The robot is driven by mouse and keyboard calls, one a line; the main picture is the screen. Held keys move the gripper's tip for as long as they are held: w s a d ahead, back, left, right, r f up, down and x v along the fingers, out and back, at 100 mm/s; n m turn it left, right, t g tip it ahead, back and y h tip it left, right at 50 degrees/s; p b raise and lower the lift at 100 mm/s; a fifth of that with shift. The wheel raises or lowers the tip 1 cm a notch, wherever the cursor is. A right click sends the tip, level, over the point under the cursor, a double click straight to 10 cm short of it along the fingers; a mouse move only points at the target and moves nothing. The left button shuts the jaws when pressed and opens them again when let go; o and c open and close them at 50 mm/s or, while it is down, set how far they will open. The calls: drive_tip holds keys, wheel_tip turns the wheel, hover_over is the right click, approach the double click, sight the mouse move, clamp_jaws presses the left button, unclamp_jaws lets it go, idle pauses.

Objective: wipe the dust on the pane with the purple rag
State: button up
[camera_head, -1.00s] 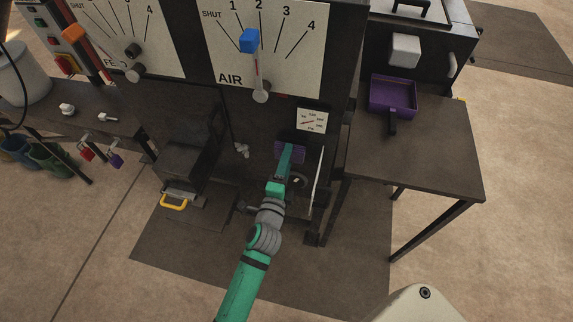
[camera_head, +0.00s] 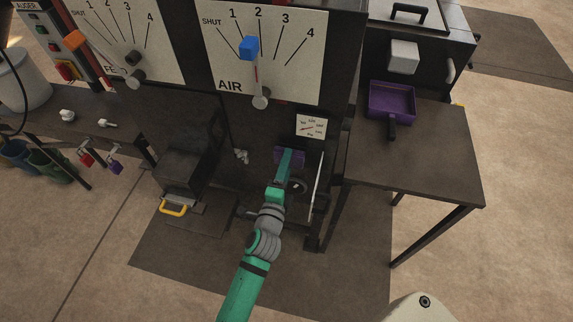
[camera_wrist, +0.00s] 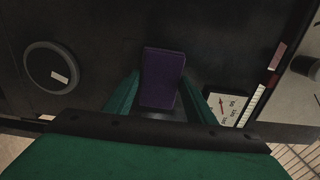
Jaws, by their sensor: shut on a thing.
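The purple rag (camera_wrist: 163,77) is a flat, block-like piece between the two green fingers of my gripper (camera_wrist: 160,100) in the wrist view. My gripper is shut on it. In the head view the rag (camera_head: 283,156) shows at the end of my gripper (camera_head: 287,163), against or close to the dark front of the machine, below the AIR dial. I cannot tell whether the rag touches the surface. A dark round disc (camera_wrist: 51,68) with a pale label sits left of the rag in the wrist view; I cannot make out the pane or any dust for sure.
A small white gauge (camera_head: 312,126) is just right of the rag; it also shows in the wrist view (camera_wrist: 228,106). A side table (camera_head: 430,165) with a purple scoop (camera_head: 391,100) stands at the right. A dark box (camera_head: 186,160) with a yellow handle is at the left.

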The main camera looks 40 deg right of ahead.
drive_tip(key=shift+w+d, duration=0.35)
drive_tip(key=shift+d, duration=0.1)
drive_tip(key=shift+f, duration=0.1)
drive_tip(key=shift+d+f, duration=0.1)
drive_tip(key=shift+f, duration=1.75)
drive_tip(key=shift+s+a+r, duration=0.1)
drive_tip(key=shift+s+a, duration=0.3)
drive_tip(key=shift+a, duration=0.15)
